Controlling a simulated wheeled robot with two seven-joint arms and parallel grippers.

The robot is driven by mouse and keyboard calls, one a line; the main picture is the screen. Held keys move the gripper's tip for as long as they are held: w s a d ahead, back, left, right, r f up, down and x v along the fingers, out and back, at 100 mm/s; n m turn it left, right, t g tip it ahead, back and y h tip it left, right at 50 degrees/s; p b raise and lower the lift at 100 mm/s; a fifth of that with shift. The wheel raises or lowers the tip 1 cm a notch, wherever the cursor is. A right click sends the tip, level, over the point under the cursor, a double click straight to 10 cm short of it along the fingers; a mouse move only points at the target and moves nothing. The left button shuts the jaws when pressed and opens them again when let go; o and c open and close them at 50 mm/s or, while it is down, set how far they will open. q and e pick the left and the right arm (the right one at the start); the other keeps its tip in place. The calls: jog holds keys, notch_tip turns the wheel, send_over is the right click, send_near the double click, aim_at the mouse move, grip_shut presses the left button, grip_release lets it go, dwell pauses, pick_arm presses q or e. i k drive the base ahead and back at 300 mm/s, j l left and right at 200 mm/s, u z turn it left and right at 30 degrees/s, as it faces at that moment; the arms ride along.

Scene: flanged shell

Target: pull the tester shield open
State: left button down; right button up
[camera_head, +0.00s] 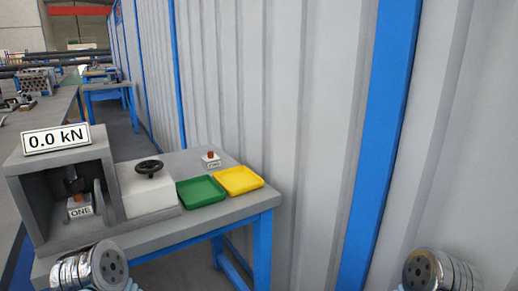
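The grey tester (62,160) stands at the left end of the workbench, with a "0.0 kN" display (56,139) on top. Its front shows a dark open-looking cavity; I cannot clearly make out a shield or whether it is clear. Inside, a block labelled "ONE" (80,210) with a brownish top sits under a dark press part (73,183). A small grey upright part (99,197) stands beside it, possibly a handle. Silver ends of my two arms show at the bottom left and bottom right. Neither gripper's fingers are visible.
Right of the tester are a white block (147,193) with a black handwheel (149,167), a green tray (201,191), a yellow tray (238,180) and a small labelled block (211,161). The blue-legged bench (185,225) stands against a corrugated wall (270,90). The trays look empty.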

aim_at(106, 219)
jog(key=u, duration=1.4)
